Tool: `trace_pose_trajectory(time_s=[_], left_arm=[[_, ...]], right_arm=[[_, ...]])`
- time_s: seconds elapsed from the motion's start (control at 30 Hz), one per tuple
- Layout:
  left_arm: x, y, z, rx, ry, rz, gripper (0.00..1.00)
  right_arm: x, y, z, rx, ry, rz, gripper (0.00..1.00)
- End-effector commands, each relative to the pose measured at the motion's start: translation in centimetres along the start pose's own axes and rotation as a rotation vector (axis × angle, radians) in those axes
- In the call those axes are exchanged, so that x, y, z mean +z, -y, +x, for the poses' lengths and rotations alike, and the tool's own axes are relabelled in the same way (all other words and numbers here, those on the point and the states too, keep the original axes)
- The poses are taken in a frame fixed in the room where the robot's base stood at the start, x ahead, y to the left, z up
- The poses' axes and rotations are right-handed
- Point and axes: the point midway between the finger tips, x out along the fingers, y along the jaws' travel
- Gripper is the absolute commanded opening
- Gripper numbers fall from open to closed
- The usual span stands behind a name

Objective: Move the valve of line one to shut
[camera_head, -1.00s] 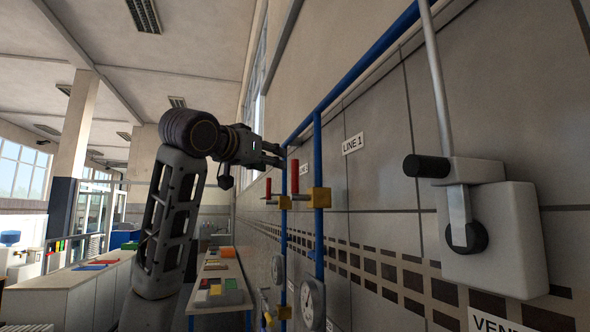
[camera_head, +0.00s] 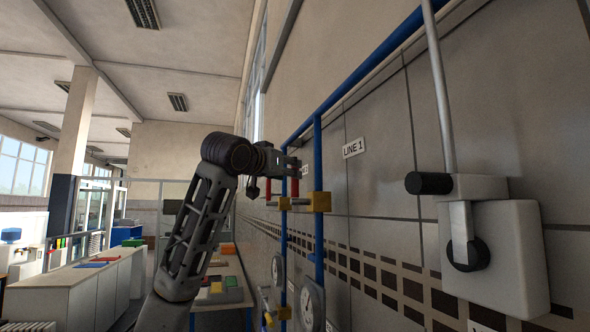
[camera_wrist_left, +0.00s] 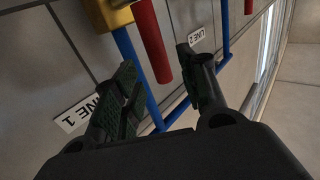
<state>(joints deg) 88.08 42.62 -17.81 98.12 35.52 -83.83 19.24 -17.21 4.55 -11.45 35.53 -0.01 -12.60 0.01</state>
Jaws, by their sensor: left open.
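The line one valve has a yellow body (camera_head: 319,202) on a blue vertical pipe, near the LINE 1 label (camera_head: 354,148). Its red handle (camera_head: 295,187) stands upright, its top partly covered by my left gripper (camera_head: 296,168). In the left wrist view, the yellow body (camera_wrist_left: 112,14) is at the top and the red handle (camera_wrist_left: 152,40) reaches down between the spread fingers of my left gripper (camera_wrist_left: 156,58). The gripper is open; I cannot tell whether a finger touches the handle. My right gripper is out of view.
A second valve's red handle (camera_head: 268,187) is just beyond, on a further pipe. A grey wall box with a lever (camera_head: 500,255) juts out at the right. Round gauges (camera_head: 312,303) hang below the valves. A bench (camera_head: 228,290) stands along the wall.

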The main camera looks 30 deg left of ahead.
Motion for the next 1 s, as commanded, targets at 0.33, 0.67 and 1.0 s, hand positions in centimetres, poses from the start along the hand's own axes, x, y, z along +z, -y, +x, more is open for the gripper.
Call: trace_pose_trajectory(time_s=[0.33,0.67,1.0], left_arm=[[-0.2,0.1,4.0,-0.001,0.001,-0.001,0.42],[0.0,0.0,5.2,-0.001,0.000,0.000,0.42],[0.0,0.0,5.2,-0.001,0.000,0.000,0.24]], right_arm=[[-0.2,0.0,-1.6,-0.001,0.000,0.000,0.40],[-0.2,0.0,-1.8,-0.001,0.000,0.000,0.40],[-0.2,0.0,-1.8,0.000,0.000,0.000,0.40]])
